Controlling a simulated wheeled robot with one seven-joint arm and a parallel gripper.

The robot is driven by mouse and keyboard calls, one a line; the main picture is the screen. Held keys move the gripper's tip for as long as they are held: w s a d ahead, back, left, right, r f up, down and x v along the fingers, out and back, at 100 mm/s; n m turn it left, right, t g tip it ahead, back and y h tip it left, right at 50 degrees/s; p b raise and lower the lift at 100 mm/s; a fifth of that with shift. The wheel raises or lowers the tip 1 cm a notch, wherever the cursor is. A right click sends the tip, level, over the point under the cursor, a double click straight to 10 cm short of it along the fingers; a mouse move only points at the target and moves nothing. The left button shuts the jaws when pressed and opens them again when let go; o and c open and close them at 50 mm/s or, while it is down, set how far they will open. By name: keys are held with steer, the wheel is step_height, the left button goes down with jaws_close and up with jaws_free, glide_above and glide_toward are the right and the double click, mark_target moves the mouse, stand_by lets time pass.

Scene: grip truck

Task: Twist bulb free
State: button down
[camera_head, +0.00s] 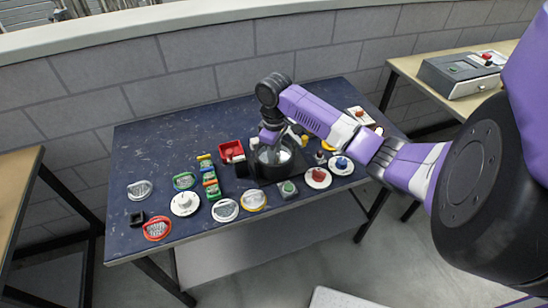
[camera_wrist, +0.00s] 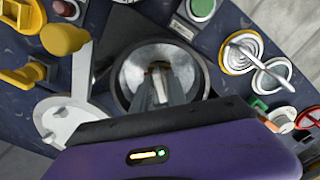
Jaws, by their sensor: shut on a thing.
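A round lamp with a shiny metal reflector bowl (camera_head: 283,160) stands near the middle of the dark table. In the wrist view its reflector (camera_wrist: 192,62) fills the upper centre, inside a dark rim. My gripper (camera_wrist: 160,82) reaches down into the bowl with its fingers close together. They are shut on the bulb, which is mostly hidden between the fingers; only a small reddish-yellow bit shows at the tips. In the head view my gripper (camera_head: 272,143) is over the lamp, and its fingertips are hard to make out.
A red bin (camera_head: 231,151) stands left of the lamp. Red and blue knobs on white discs (camera_head: 318,178) are to the right. The left rear table is clear.

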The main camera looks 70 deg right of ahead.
steer(key=n, duration=0.6)
steer(key=n+b, duration=0.1)
steer(key=n, duration=0.6)
steer(key=c, duration=1.4)
jaws_free()
steer(key=shift+r+p, duration=3.05)
steer(key=shift+r, duration=0.75)
